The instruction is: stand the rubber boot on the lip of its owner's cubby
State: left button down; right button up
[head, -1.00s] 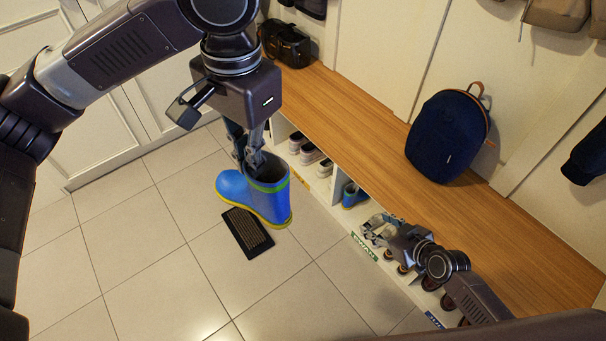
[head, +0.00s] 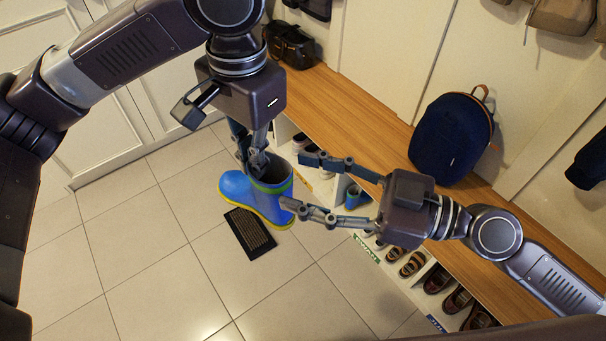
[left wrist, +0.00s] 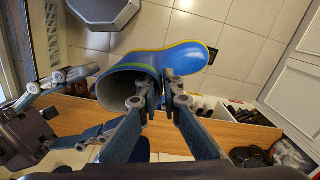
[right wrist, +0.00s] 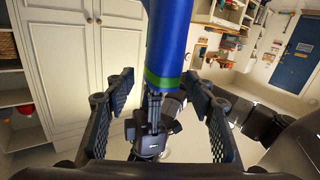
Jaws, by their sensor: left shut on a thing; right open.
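The rubber boot (head: 235,188) is blue with a green band and yellow sole edge. It hangs upright above the floor, toe to the left. My left gripper (head: 258,163) is shut on its top rim; the left wrist view also shows the boot (left wrist: 183,55). My open right gripper (head: 297,181) comes from the right, its fingers reaching toward the boot shaft. In the right wrist view the shaft (right wrist: 168,45) appears between the spread fingers; contact cannot be told. A second blue boot (head: 353,194) stands in a cubby, partly hidden by my right fingers.
The cubbies run under a wooden bench (head: 335,108), with several shoes (head: 412,264) inside. Their lips carry a green label (head: 366,249) and a blue label (head: 436,323). A dark mat (head: 249,234) lies on the tiles. A navy backpack (head: 450,138) stands on the bench.

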jog(key=shift+m, duration=0.3)
jog(key=x, duration=1.2)
jog(key=shift+a+r, duration=0.1)
jog(key=shift+r, duration=0.3)
grip_shut()
pick_arm(q)
jog(key=c, duration=2)
grip_release()
jog(key=shift+c, duration=0.2)
jog(key=shift+w, duration=0.1)
pick_arm(e)
jog(key=shift+r, duration=0.1)
jog(key=shift+s, duration=0.1)
